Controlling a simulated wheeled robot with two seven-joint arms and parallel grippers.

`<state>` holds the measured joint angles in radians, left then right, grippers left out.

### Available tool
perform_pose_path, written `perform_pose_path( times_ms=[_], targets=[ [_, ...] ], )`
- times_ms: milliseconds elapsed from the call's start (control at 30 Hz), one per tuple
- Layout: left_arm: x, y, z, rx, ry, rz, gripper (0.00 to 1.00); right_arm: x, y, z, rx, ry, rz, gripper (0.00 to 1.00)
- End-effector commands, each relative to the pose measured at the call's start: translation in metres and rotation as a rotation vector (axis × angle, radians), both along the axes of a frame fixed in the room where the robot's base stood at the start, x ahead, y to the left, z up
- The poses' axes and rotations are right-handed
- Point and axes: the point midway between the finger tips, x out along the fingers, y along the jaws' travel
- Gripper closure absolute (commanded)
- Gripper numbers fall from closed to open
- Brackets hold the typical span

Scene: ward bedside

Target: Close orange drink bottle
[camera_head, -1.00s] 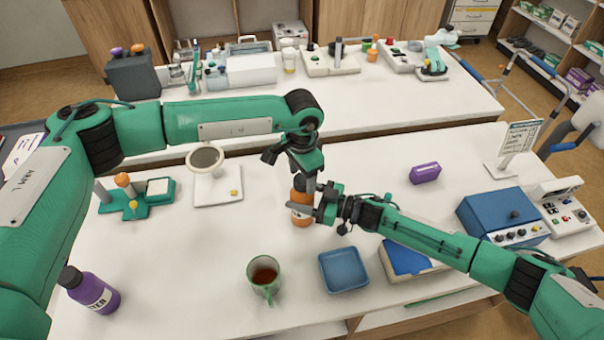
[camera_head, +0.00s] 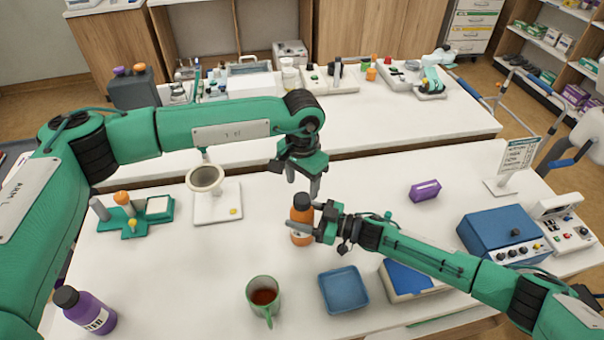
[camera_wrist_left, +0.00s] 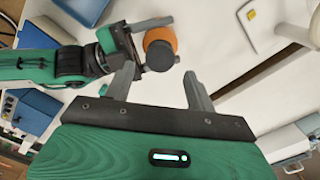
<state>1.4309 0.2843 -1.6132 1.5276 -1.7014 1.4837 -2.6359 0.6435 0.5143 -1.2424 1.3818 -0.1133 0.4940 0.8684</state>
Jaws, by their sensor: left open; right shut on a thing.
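The orange drink bottle (camera_head: 300,228) stands upright on the white table, with a dark cap (camera_head: 301,201) seated on its top. My right gripper (camera_head: 312,220) is shut around the bottle's body from the right. My left gripper (camera_head: 303,187) is open and empty, a little above and behind the cap. In the left wrist view the bottle (camera_wrist_left: 162,36) and its dark cap (camera_wrist_left: 160,55) show ahead of the open left fingers (camera_wrist_left: 160,90), and nothing is between them. I cannot tell how tightly the cap is seated.
A green cup with brown drink (camera_head: 263,296) and a blue tray (camera_head: 343,290) stand in front. A purple bottle (camera_head: 88,311) is at front left. A white stand with a round dish (camera_head: 217,204) is left of the bottle. A purple box (camera_head: 424,191) lies at the right.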

Motion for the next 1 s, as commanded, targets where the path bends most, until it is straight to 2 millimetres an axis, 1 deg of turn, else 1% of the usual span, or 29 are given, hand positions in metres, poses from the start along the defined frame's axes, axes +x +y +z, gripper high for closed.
perform_pose_path(
  times_ms=[100,1000],
  targets=[
    [0.000,-0.001,0.002,-0.001,0.001,0.185,0.44,0.000,0.000,0.000,0.001,0.000,0.000,1.00],
    [-0.001,-0.004,0.011,-0.001,0.001,1.632,0.44,0.000,0.000,0.001,0.001,0.000,0.000,1.00]
  ],
)
